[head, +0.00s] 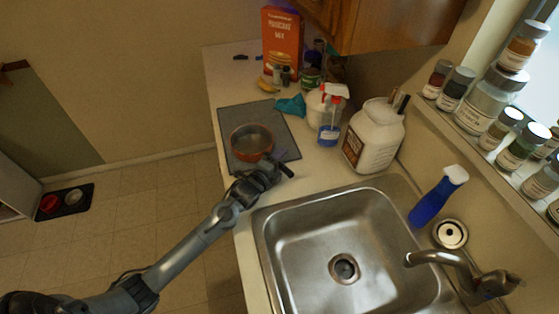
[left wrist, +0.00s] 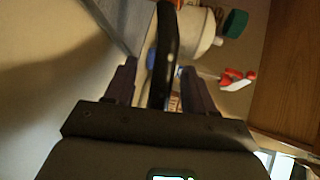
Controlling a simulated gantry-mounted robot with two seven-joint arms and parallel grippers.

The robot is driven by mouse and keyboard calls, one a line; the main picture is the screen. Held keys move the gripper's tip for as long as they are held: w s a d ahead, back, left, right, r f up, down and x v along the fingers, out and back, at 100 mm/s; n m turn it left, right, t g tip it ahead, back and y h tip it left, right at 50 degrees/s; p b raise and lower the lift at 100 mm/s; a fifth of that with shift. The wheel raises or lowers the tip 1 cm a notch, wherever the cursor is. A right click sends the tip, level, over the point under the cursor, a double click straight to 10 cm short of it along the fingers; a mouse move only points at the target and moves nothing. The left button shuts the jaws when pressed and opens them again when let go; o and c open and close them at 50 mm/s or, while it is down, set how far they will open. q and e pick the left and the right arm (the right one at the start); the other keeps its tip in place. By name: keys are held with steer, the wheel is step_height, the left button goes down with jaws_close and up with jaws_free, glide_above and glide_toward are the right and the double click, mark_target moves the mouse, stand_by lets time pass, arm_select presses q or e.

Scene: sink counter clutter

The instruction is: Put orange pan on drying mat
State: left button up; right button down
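The orange pan (head: 252,154) is over the grey drying mat (head: 234,119) on the counter and looks level, seeming to rest on it. Its dark handle extends toward the sink. My left gripper (head: 268,172) is at the handle, beside the mat's near edge. In the left wrist view the black handle (left wrist: 166,45) runs between the two fingers of the left gripper (left wrist: 158,75). The fingers are apart, with a visible gap on the handle's left side. The right gripper is in neither view.
The steel sink (head: 300,225) is in front of the mat. A large white jar (head: 372,140), a spray bottle (head: 330,125) and a teal cloth (head: 291,105) stand or lie right of the mat. A pancake mix box (head: 282,42) is behind.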

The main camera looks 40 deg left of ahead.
arm_select(q)
steer(key=shift+s+r, duration=0.1)
steer(key=shift+r, duration=0.05)
steer(key=v, duration=1.1)
steer(key=shift+s+d+r, duration=0.1)
steer(key=shift+s, duration=0.25)
steer(key=shift+s+r, duration=0.1)
